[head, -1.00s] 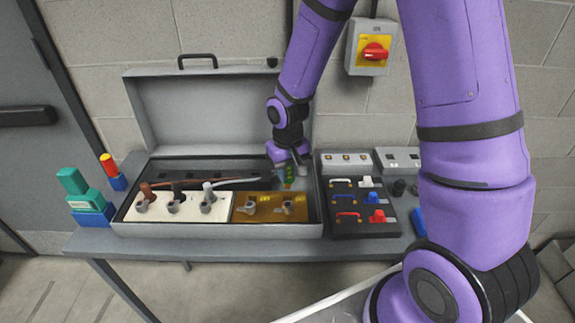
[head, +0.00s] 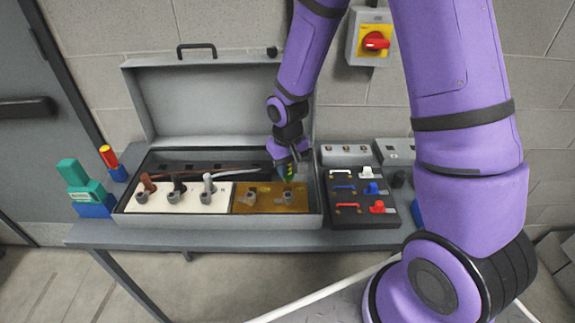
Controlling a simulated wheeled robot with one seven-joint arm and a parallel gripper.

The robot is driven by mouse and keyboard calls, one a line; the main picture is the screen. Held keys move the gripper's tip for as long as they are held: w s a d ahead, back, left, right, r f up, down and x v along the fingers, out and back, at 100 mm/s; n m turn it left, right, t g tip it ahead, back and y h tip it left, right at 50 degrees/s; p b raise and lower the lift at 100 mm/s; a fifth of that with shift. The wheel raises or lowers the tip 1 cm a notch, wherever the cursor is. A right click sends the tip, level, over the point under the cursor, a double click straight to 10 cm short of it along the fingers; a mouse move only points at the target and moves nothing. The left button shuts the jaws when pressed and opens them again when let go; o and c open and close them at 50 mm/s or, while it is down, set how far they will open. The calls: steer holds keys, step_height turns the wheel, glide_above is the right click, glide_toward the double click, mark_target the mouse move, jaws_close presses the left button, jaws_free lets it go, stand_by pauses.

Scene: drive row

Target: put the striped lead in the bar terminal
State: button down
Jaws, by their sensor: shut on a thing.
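My gripper (head: 288,157) reaches down into the open grey case (head: 218,231), at its right end. It is shut on the striped lead (head: 288,173), which shows as a small green and yellow piece below the jaws. Below and in front of it is the brass bar (head: 268,208) with two grey terminals, a left one (head: 250,198) and a right one (head: 287,196). The lead's tip appears just behind the right terminal. I cannot tell whether they touch. The jaws hide part of the lead.
A white block (head: 190,204) left of the bar has brown, black and grey leads at its terminals. A black panel (head: 360,219) with coloured handles stands right of the case. The case lid (head: 215,105) stands open behind. Coloured blocks (head: 92,193) stand at the left.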

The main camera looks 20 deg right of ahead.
mark_target(287, 181)
steer(key=shift+f, duration=2.75)
steer(key=c, duration=0.9)
jaws_free()
steer(key=shift+o, duration=0.2)
steer(key=shift+r, duration=0.1)
step_height(287, 181, up, 11)
steer(key=shift+f, duration=0.2)
